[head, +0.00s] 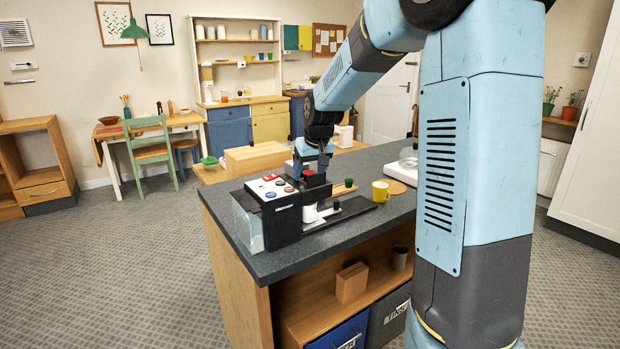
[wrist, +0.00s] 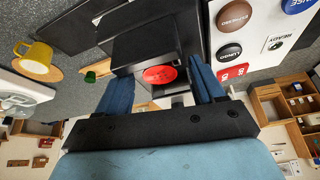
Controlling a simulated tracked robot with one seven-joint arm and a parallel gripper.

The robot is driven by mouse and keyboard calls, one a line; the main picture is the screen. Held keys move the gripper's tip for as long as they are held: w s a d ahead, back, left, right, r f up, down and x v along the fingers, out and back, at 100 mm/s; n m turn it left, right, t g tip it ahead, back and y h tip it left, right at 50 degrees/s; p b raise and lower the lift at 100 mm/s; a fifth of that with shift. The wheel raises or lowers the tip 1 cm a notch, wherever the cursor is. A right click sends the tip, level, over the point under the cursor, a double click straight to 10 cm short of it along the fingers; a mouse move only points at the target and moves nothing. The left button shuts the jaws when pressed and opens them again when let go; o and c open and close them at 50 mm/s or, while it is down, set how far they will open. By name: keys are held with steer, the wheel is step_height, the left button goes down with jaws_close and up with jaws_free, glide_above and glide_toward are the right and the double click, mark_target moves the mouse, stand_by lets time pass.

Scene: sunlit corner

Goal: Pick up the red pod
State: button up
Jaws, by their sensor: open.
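The red pod (wrist: 160,74) shows its round red top in the wrist view, sitting at a black part of the coffee machine (head: 280,222). In the head view a bit of its red (head: 308,172) shows just under my gripper (head: 312,163). My gripper (wrist: 160,88) is open, with one blue finger on each side of the pod in the wrist view. I see a gap between the pod and each finger. How deep the fingertips reach is hard to tell.
The machine's white panel with round buttons (wrist: 229,51) lies close to the right finger. A white cup (head: 310,213) stands at the machine's front. A green pod (head: 349,183) and a yellow mug (head: 381,191) stand farther right on the dark counter (head: 385,222).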

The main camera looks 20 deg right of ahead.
steer(key=c, duration=1.1)
